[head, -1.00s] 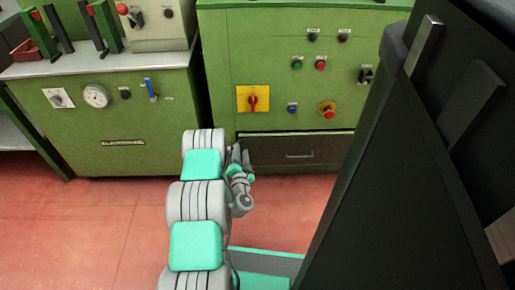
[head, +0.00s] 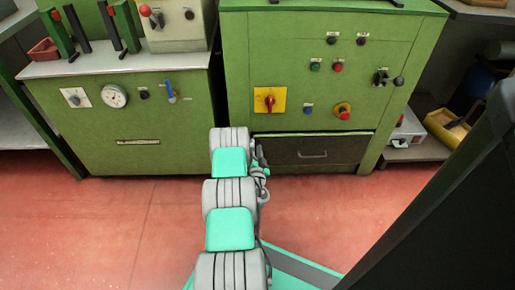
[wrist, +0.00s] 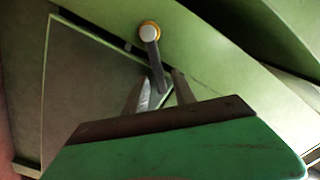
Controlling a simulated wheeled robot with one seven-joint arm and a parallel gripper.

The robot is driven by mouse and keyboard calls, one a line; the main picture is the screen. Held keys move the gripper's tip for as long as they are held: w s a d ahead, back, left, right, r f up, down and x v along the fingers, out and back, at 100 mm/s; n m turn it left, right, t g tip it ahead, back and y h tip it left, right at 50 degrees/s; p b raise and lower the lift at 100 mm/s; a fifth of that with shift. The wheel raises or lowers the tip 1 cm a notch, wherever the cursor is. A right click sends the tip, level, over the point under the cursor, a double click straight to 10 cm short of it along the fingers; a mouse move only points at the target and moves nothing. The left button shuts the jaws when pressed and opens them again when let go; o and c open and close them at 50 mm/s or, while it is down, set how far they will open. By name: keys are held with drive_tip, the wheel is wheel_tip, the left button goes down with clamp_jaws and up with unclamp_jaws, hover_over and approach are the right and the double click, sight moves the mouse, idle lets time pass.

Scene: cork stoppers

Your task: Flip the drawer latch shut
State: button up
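The drawer (head: 340,150) is a dark panel with a bar handle, low in the green machine at centre; it looks closed. In the wrist view its dark front (wrist: 85,95) fills the left. The latch (wrist: 152,55) is a grey lever on a round, orange-rimmed pivot on the green frame beside the drawer. It hangs down from the pivot, tilted slightly right. My gripper (wrist: 161,78) is open, its fingers either side of the lever's lower end in the picture. Contact cannot be told. In the head view my gripper (head: 259,155) is at the drawer's left end; the latch cannot be made out there.
The machine's front carries a yellow switch plate (head: 270,100) and several buttons above the drawer. A second green machine (head: 120,135) stands at left. A shelf with a yellow bin (head: 447,128) is at right. Red floor (head: 330,215) is open in front.

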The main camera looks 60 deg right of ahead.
drive_tip(key=shift+s, duration=0.1)
clamp_jaws()
